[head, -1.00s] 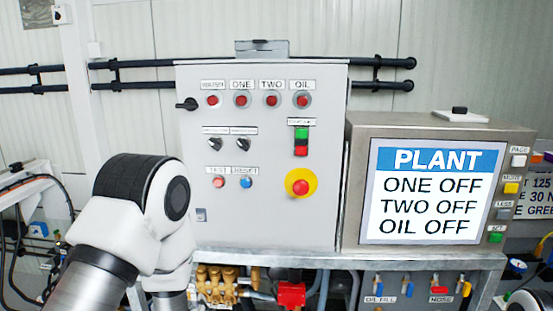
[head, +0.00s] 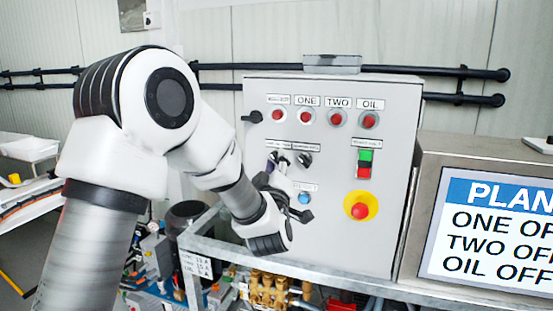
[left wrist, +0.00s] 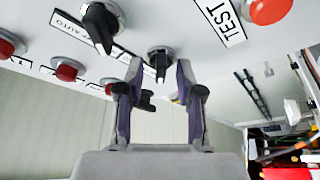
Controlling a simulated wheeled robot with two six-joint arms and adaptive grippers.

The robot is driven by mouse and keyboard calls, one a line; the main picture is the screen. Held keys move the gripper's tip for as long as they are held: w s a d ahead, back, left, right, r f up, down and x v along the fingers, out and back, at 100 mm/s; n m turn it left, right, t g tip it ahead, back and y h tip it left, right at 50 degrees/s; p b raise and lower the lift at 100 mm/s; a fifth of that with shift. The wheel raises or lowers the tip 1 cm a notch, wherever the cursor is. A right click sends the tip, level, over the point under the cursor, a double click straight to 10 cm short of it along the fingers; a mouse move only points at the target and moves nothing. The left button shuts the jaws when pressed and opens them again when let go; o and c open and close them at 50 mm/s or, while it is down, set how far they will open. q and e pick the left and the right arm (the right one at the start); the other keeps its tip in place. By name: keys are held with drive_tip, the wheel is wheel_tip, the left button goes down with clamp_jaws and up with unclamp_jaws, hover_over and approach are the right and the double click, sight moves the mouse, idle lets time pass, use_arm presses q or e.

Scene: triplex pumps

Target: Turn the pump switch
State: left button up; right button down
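Two black selector switches sit mid-panel on the grey control box (head: 330,225). The right selector switch (left wrist: 102,24) is outside the fingers. My right gripper is out of view.
A red button (left wrist: 268,10) marked TEST is close to the fingers. The screen (head: 495,235) reads ONE OFF, TWO OFF, OIL OFF.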

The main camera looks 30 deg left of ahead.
use_arm(q)
drive_tip(key=shift+s+a, duration=0.2)
drive_tip(key=shift+s, duration=0.1)
drive_tip(key=shift+c, duration=0.3)
drive_tip(key=shift+w+d, duration=0.15)
drive_tip(key=shift+w, duration=0.05)
clamp_jaws()
drive_tip(key=shift+f, duration=0.15)
drive_tip(key=m+b, duration=0.1)
drive_tip(key=m+t+h+b, duration=0.1)
drive_tip(key=m+b, duration=0.2)
drive_tip(key=shift+f+m+t+h, duration=0.25)
drive_tip(key=shift+m+t+h, duration=0.05)
drive_tip(key=shift+s+a+r+m+t+h+b, duration=0.1)
drive_tip(key=shift+m+t+h+b, duration=0.2)
drive_tip(key=shift+m+h+b, duration=0.7)
drive_tip(key=shift+w+a+m+t+h+b, duration=0.1)
drive_tip(key=shift+m+t+h+b, duration=0.2)
drive_tip(key=shift+m, duration=1.3)
drive_tip(key=shift+s+a+r+m+t+h+b, duration=0.1)
drive_tip(key=shift+m+t+h+b, duration=0.2)
drive_tip(key=shift+m+h+b, duration=0.7)
drive_tip(key=shift+m+y, duration=0.3)
drive_tip(key=shift+m, duration=0.2)
